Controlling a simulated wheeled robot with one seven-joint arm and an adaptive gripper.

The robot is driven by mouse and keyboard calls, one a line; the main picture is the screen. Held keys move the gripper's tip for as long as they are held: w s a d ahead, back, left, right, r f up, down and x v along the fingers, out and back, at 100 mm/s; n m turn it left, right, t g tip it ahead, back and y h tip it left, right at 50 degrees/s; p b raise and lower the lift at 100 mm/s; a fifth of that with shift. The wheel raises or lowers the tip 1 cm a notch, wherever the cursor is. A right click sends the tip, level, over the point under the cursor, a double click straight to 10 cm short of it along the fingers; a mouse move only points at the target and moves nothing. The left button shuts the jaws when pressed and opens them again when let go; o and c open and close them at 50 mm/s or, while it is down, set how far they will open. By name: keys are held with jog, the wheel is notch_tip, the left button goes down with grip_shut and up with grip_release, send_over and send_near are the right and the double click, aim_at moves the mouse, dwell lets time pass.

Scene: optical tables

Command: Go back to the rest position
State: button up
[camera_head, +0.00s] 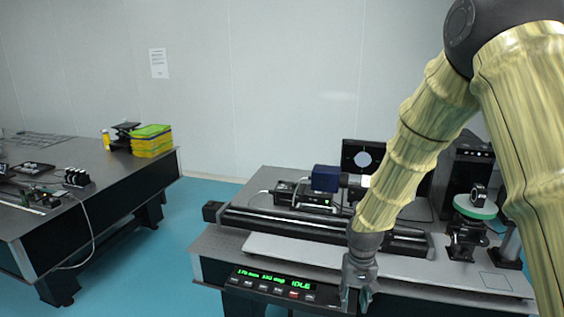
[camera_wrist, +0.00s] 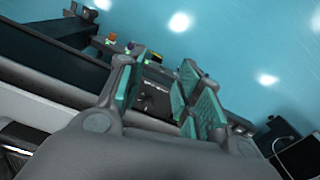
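My gripper (camera_head: 356,297) hangs from my arm, pointing down, at the front edge of the right optical table (camera_head: 225,244). It is just right of a black control box (camera_head: 272,284) with a green lit display reading IDLE and a row of buttons. In the wrist view my gripper's two green-padded fingers (camera_wrist: 160,95) stand apart with nothing held between them. The control box (camera_wrist: 152,88) with its small coloured buttons shows beyond and between the fingers. I cannot tell whether a fingertip touches the box.
A black rail (camera_head: 320,227), a blue-bodied device (camera_head: 326,178) and a mount with a green disc (camera_head: 474,207) stand on the right table behind my gripper. Another optical table (camera_head: 100,205) stands at left. Blue floor (camera_head: 190,215) lies free between the tables.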

jog(key=s+f+b, duration=0.1)
jog(key=s+f, duration=0.7)
jog(key=f, duration=0.3)
jog(key=s+f+b, duration=0.2)
jog(key=s+f, duration=0.5)
jog(key=f, duration=0.4)
jog(key=s+d+f+b, duration=0.1)
jog(key=s+f, duration=0.5)
jog(key=s, duration=0.5)
jog(key=s+d+f+b, duration=0.1)
jog(key=s+f, duration=0.4)
jog(key=s, duration=0.5)
jog(key=shift+s+d+f, duration=0.4)
jog(key=shift+d, duration=0.25)
